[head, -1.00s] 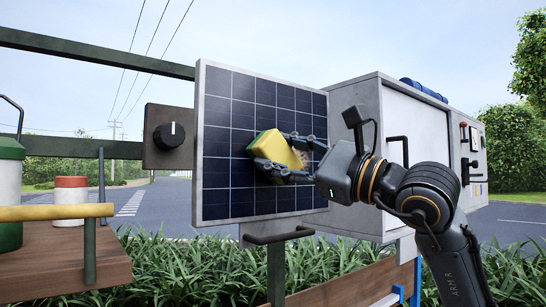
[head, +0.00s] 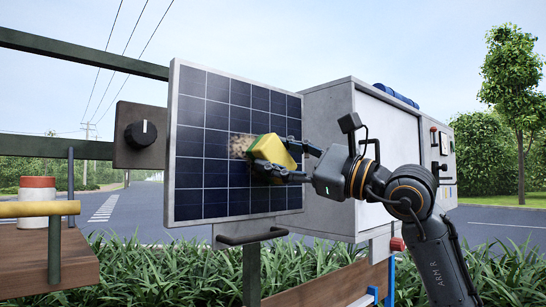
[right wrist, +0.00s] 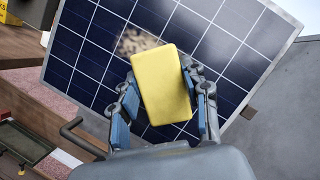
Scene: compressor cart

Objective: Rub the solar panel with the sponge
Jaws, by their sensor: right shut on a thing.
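The solar panel (head: 200,170) stands upright in a pale frame, with dark blue cells and white grid lines. A brownish dirt smudge (head: 239,146) is on it, just left of the sponge in the head view. The yellow sponge (head: 275,152) has a green side facing the panel. My right gripper (head: 284,160) is shut on the sponge and holds it at the panel's face; I cannot tell if it touches. In the right wrist view the sponge (right wrist: 162,84) sits between both fingers, with the smudge (right wrist: 135,42) beyond its upper left. My left gripper is not in view.
A box with a black knob (head: 140,133) is left of the panel. A grey cabinet (head: 335,200) stands behind it to the right. A handle bar (head: 250,237) is below the panel. A wooden shelf with a red and white can (head: 37,187) is at the left.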

